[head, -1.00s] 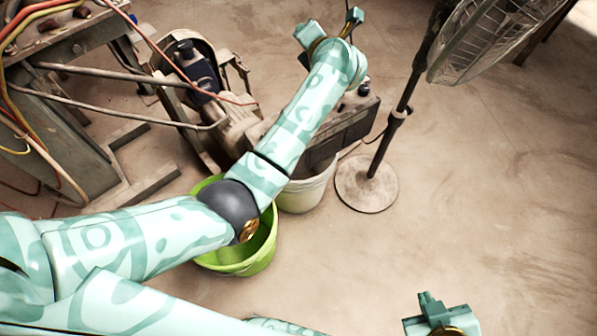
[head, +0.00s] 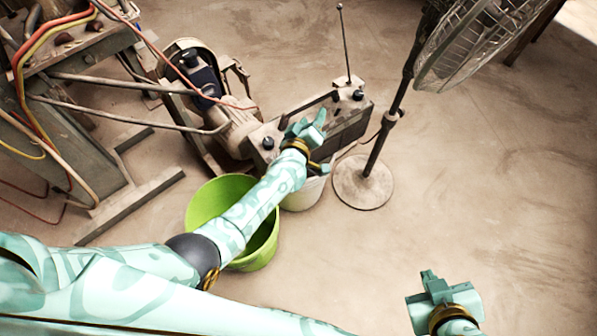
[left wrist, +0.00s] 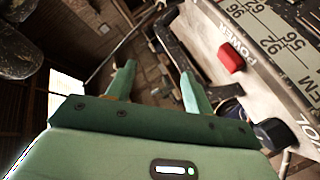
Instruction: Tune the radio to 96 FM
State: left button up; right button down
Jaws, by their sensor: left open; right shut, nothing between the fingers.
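The radio (head: 345,127) is a dusty box with a dark handle, a raised antenna (head: 345,45) and black knobs on top, one at the left (head: 268,143) and one at the right (head: 358,95). My left gripper (head: 326,142) is open and empty in front of the radio, hiding part of its front. In the left wrist view the radio's face lies right of the open fingers (left wrist: 158,80), apart from them. It shows a red power button (left wrist: 231,58), a number scale (left wrist: 272,35) and a black knob (left wrist: 272,132). I cannot read the tuning pointer. My right gripper (head: 430,275) is shut and empty, far from the radio.
The radio stands above a white bucket (head: 302,195), with a green bucket (head: 222,192) to the left. A fan on a stand (head: 375,160) is close on the right. Machinery (head: 200,85) with hoses fills the left. The floor at the right is clear.

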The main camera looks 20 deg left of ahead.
pick_arm(q)
jog(key=s+f+m+g+h+p, duration=0.1)
jog(key=s+f+m+g, duration=0.3)
jog(key=s+f, duration=0.6)
jog(key=shift+s+a+f+m+p, duration=0.25)
jog(key=shift+f+m+p, duration=0.15)
jog(key=shift+m, duration=0.3)
